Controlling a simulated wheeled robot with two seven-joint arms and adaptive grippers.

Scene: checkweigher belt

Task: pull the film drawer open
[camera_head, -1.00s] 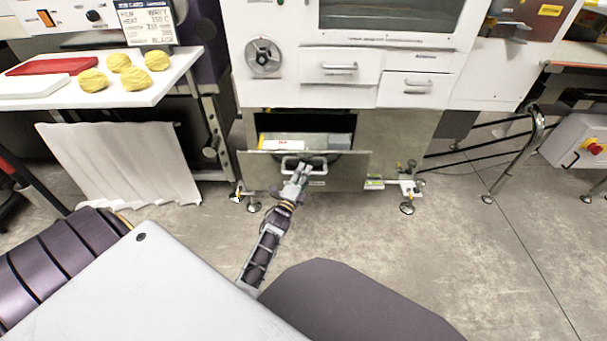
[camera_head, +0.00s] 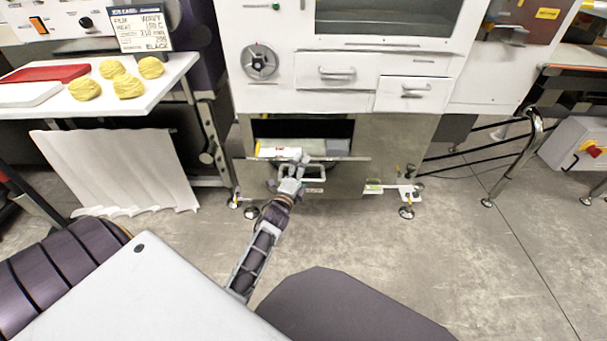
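The film drawer (camera_head: 345,178) is in the lower metal cabinet at the centre. It stands pulled out, its top open, with a white and yellow box (camera_head: 280,151) and a grey item (camera_head: 337,147) inside. Its pale bar handle (camera_head: 316,178) is on the front panel. My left gripper (camera_head: 287,170) is at the handle's left side, its fingers spread apart. It partly hides the handle, and I cannot tell whether it touches it. My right gripper is not in view.
Two closed drawers with handles (camera_head: 337,74) (camera_head: 413,90) are above. A table (camera_head: 172,82) with yellow pasta nests and a red tray (camera_head: 45,75) stands left, a white cloth (camera_head: 120,170) below it. The floor (camera_head: 420,260) at front right is clear.

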